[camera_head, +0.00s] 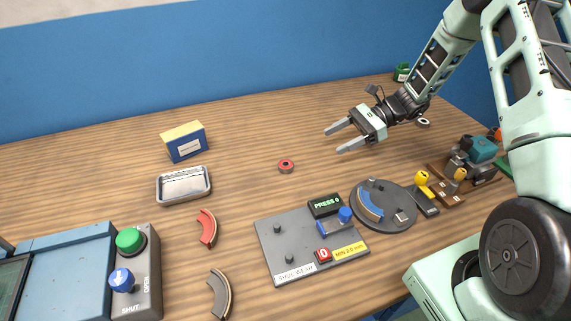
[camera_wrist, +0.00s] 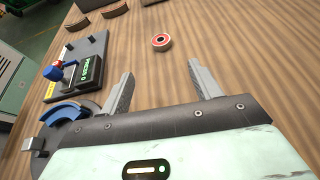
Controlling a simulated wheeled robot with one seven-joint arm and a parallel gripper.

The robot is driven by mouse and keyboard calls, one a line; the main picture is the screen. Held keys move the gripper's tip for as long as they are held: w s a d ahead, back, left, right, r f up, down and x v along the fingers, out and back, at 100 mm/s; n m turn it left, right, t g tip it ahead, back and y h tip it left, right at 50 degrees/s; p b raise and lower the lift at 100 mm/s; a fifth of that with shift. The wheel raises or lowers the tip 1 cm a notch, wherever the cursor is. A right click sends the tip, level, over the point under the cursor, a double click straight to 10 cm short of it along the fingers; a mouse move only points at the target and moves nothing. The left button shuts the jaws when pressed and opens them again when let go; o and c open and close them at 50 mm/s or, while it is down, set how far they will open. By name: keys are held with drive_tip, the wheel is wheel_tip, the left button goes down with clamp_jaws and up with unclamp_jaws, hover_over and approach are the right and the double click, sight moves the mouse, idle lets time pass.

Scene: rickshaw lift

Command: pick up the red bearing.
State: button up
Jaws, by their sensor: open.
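The red bearing (camera_head: 286,166) is a small ring with a red face and a dark centre. It lies flat on the wooden table, near the middle of the head view. In the wrist view the red bearing (camera_wrist: 161,41) lies beyond my fingertips, between their lines. My gripper (camera_head: 338,139) is open and empty, to the right of the bearing and apart from it. In the wrist view both fingers of my gripper (camera_wrist: 160,72) are spread wide, with bare table between them.
A grey fixture plate (camera_head: 280,240) with a PRESS 0 display (camera_head: 325,206) stands in front of the bearing. A round grey disc (camera_head: 400,198) holds a blue curved piece. A metal tray (camera_head: 184,197) and a yellow-blue box (camera_head: 184,142) are left. Table around the bearing is clear.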

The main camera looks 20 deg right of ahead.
sight(289, 163)
drive_tip(key=p+x, duration=0.3)
drive_tip(key=x, duration=1)
drive_tip(key=shift+w+a+f, duration=0.1)
drive_tip(key=shift+a+f, duration=0.1)
drive_tip(key=c, duration=1.1)
